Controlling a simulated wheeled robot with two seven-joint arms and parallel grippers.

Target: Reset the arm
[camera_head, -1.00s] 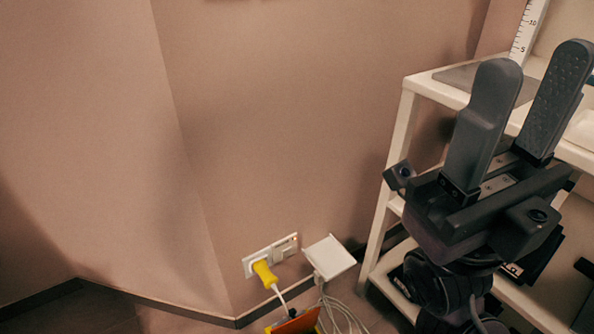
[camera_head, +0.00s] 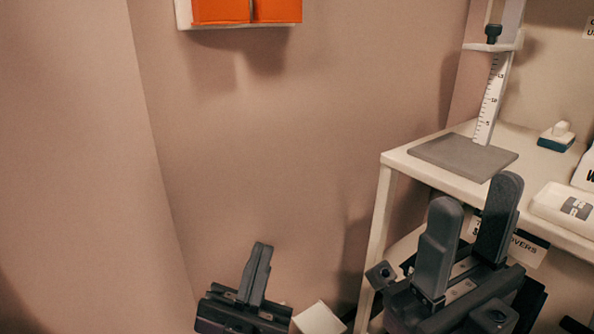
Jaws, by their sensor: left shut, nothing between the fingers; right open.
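My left gripper (camera_head: 262,250) is low in the middle of the head view, its dark fingers together and pointing up, with nothing between them. It is in front of the bare wall. My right gripper (camera_head: 474,196) is at the lower right, its two dark fingers pointing up and apart. Nothing is held between them. It shows in front of the white shelf unit (camera_head: 399,160) and covers part of its front. I cannot tell how far the fingers are from the shelf edge. Most of both arms is out of view or hidden.
A grey plate (camera_head: 462,157) with an upright scale (camera_head: 491,100) stands on the shelf top. A small white and teal item (camera_head: 557,136) and a white box (camera_head: 563,206) are also there. Orange boxes (camera_head: 222,11) sit on a wall holder. The middle wall is clear.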

